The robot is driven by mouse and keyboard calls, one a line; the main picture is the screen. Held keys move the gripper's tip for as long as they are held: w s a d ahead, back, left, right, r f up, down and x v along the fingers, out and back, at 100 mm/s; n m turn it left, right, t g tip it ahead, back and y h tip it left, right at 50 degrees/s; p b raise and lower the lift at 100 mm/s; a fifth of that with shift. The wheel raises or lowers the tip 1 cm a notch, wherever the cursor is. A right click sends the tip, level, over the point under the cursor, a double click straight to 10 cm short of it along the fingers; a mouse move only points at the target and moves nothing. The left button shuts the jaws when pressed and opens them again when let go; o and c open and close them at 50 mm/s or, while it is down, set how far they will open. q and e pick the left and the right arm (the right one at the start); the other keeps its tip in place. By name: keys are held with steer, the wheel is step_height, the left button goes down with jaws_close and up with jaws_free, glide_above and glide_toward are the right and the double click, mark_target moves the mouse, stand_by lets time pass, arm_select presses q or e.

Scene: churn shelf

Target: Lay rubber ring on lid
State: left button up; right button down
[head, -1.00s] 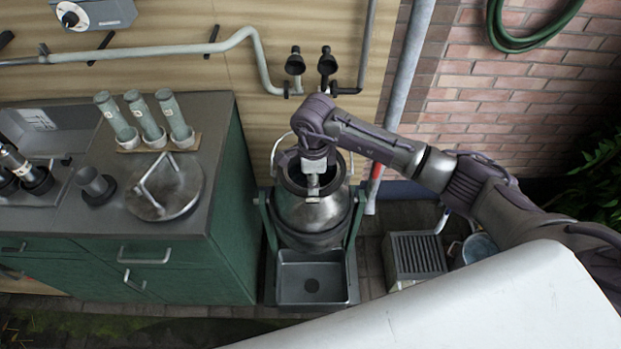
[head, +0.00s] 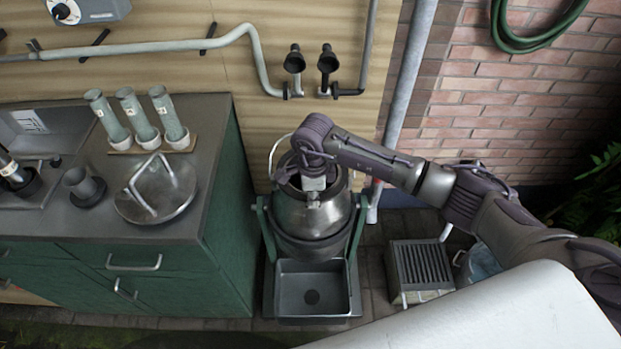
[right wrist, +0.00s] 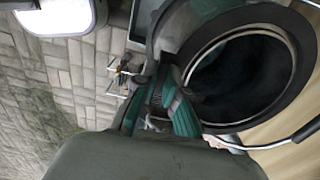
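The lid (head: 178,205), a round grey metal disc with a raised angular handle, lies on the counter left of the churn. The metal churn (head: 312,216) stands in a green cradle, and my right gripper (head: 313,187) points down at its mouth. In the right wrist view the churn's dark open mouth has a broad black band around it (right wrist: 302,62); I cannot tell whether that band is the rubber ring. No separate ring shows elsewhere. My left gripper is out of view.
A grey square basin (head: 312,290) sits in front of the churn. A slatted grey box (head: 420,268) stands on the floor to the right.

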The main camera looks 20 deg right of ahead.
steer(key=shift+r+p, duration=1.85)
steer(key=shift+r, duration=1.15)
